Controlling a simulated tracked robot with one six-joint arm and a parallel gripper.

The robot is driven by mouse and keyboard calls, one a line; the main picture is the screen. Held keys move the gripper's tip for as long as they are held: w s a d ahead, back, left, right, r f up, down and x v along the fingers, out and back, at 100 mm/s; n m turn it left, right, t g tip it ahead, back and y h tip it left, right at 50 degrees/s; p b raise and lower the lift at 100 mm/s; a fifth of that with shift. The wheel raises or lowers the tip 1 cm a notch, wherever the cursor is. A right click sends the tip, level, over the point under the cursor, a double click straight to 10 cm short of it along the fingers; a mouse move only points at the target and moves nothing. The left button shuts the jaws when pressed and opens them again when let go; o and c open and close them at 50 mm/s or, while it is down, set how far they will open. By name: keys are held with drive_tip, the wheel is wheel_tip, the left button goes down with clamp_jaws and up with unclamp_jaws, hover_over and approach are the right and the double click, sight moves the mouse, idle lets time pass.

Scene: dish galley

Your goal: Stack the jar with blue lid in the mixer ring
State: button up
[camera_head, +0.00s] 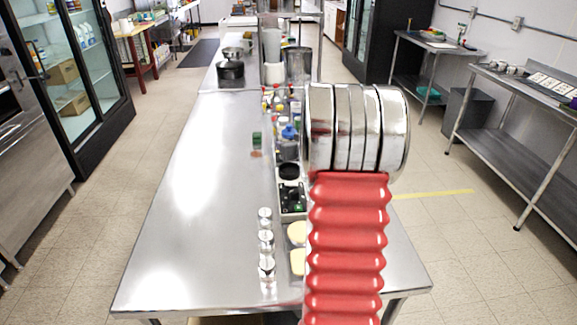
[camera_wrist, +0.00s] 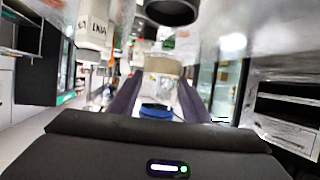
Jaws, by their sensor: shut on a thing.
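My gripper (camera_wrist: 160,92) shows in the wrist view, its two dark fingers closed on either side of a jar with blue lid (camera_wrist: 157,111). The blue part lies between the fingers, and the jar's pale body is partly hidden. In the head view a blue-topped jar (camera_head: 289,133) shows among the items along the table's middle, just left of my arm. My gripper cannot be made out in that view. A round black ring-like thing (camera_head: 289,171) lies just in front of that jar; I cannot tell for sure if it is the mixer ring.
The steel table (camera_head: 190,190) is clear on its left. Several silver-topped shakers (camera_head: 265,240) stand in a row at the front. A tray with dark items (camera_head: 292,197) lies beside my arm. Small bottles crowd behind the jar, and dark pots (camera_head: 230,70) stand farther back.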

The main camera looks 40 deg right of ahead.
drive_tip(key=shift+f, duration=1.7)
drive_tip(key=shift+f, duration=1.85)
drive_tip(key=shift+f, duration=0.3)
drive_tip(key=o, duration=1.2)
drive_tip(key=shift+f, duration=0.1)
drive_tip(key=shift+o, duration=0.2)
drive_tip(key=shift+r, duration=0.45)
drive_tip(key=v, duration=1.2)
drive_tip(key=shift+f, duration=0.15)
